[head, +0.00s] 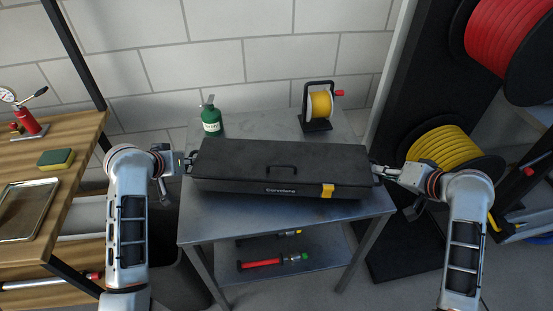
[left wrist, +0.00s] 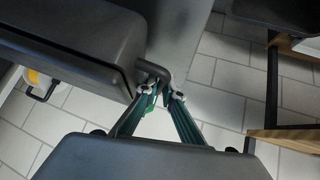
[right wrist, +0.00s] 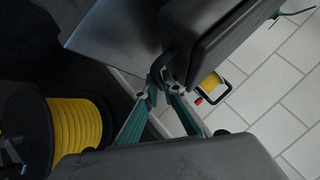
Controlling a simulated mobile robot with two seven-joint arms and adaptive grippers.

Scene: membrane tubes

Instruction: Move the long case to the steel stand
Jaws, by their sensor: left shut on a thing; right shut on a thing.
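The long black case (head: 283,168) has a top handle and a yellow latch at its front. It lies level, lengthwise over the steel stand (head: 220,222), a grey metal table with a lower shelf. I cannot tell whether its underside touches the top. My left gripper (head: 187,162) is shut on the handle at the case's left end; in the left wrist view its fingertips (left wrist: 162,92) close on the dark loop. My right gripper (head: 379,172) is shut on the right end handle, also seen in the right wrist view (right wrist: 163,86).
A green bottle (head: 211,118) and a small yellow reel (head: 320,104) stand behind the case on the stand. A red tool (head: 262,263) lies on the lower shelf. A wooden shelf unit (head: 70,160) is at left, a rack with a yellow hose reel (head: 440,148) at right.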

